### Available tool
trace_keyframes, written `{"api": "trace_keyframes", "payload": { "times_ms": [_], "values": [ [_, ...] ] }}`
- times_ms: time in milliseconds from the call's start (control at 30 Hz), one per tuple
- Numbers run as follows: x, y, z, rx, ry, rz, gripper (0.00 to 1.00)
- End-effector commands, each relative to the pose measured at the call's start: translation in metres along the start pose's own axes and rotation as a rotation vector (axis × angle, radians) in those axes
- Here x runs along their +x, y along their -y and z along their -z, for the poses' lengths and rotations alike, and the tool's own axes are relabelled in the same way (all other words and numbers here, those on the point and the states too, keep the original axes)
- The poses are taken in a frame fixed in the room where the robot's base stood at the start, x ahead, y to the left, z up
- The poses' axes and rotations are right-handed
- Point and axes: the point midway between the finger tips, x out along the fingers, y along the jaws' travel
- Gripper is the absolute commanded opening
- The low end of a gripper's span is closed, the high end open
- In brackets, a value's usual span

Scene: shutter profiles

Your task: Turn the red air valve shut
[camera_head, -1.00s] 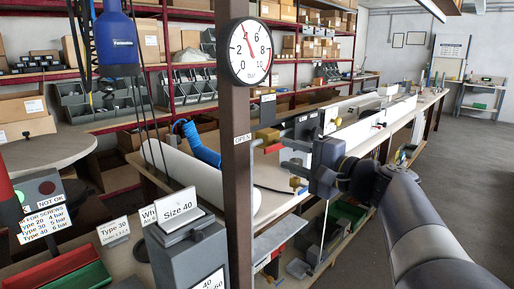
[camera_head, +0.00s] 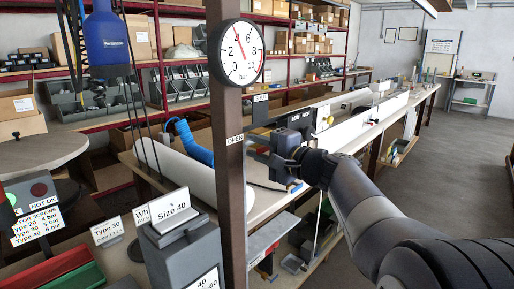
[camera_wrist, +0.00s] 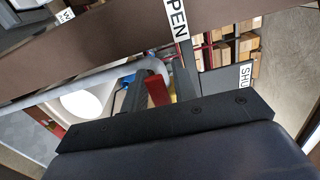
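The red valve handle (camera_wrist: 157,90) shows in the wrist view between my two dark fingers, with a bit of the yellow valve body (camera_wrist: 172,90) beside it. My gripper (camera_wrist: 163,84) is around the handle; a gap shows between the handle and the right finger, and the left finger looks close to it. In the head view my gripper (camera_head: 262,154) is beside the brown post and hides the valve. An OPEN label (camera_head: 235,139) is on the post, and a SHUT label (camera_wrist: 246,78) is at the right in the wrist view.
The brown post (camera_head: 231,190) stands directly left of my gripper and carries a pressure gauge (camera_head: 237,52) with its needle near 4. A long workbench (camera_head: 345,140) runs behind; open floor is at the right.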

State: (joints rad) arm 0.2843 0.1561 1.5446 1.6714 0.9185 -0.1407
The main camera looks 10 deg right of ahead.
Motion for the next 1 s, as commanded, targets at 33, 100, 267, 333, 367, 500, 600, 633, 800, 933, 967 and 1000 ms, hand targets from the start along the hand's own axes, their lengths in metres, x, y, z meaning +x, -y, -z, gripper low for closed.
{"api": "trace_keyframes", "payload": {
  "times_ms": [33,100,267,333,367,500,600,633,800,933,967,1000],
  "values": [
    [-0.0001,0.0000,0.0000,0.000,0.000,0.000,0.22],
    [-0.0002,0.0000,0.0000,0.000,0.000,0.000,0.17],
    [-0.0002,0.0000,-0.0001,0.000,0.000,0.000,0.04],
    [-0.0002,0.0000,-0.0001,0.000,0.000,0.000,0.00],
    [-0.0003,0.0000,-0.0001,0.000,0.000,0.000,0.00],
    [-0.0003,0.0000,-0.0001,0.000,0.000,0.000,0.00],
    [-0.0003,-0.0001,-0.0001,0.000,0.000,0.000,0.00],
    [-0.0003,-0.0001,-0.0001,0.000,0.000,0.000,0.00],
    [-0.0003,0.0007,-0.0001,0.008,0.000,0.000,0.00],
    [-0.0002,0.0031,0.0000,0.039,0.000,0.000,0.00],
    [-0.0002,0.0038,0.0000,0.050,0.000,0.000,0.00],
    [-0.0002,0.0050,0.0001,0.068,0.000,-0.001,0.00]
  ]
}}
